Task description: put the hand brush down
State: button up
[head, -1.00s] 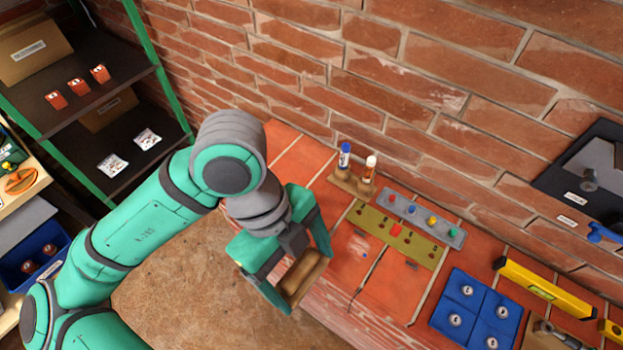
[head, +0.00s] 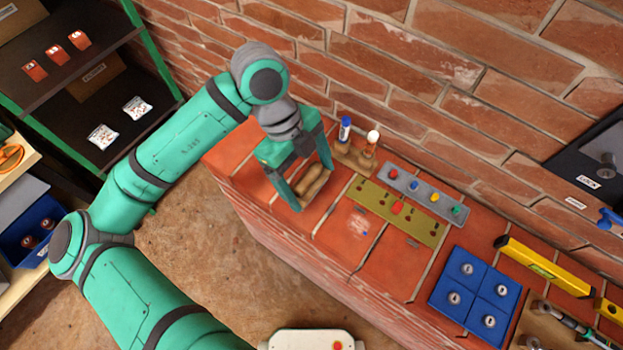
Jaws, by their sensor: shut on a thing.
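My gripper (head: 308,188) is at the left part of the brick ledge in the head view, fingers pointing down. It is shut on the hand brush (head: 312,181), a brown wooden piece between the two green fingers. The brush is low over the red tile top (head: 340,218); I cannot tell whether it touches the tiles. The fingers hide part of the brush, and its bristles cannot be made out.
Right of my gripper, a wooden holder (head: 352,157) carries a blue and a white-capped tube. Beyond lie an olive strip (head: 385,209), a grey strip with coloured knobs (head: 426,195), a blue tray (head: 447,283) and a yellow level (head: 543,267). Tiles left of the gripper look bare.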

aim_at(311, 177)
jog(key=shift+w+d+f, duration=0.15)
jog(key=shift+w+f, duration=0.8)
jog(key=shift+f, duration=0.25)
jog(key=shift+w+f, duration=0.15)
jog(key=shift+f, duration=0.75)
jog(key=shift+w+f, duration=0.1)
jog(key=shift+f, duration=0.8)
jog(key=o, duration=1.4)
jog(key=v, duration=1.2)
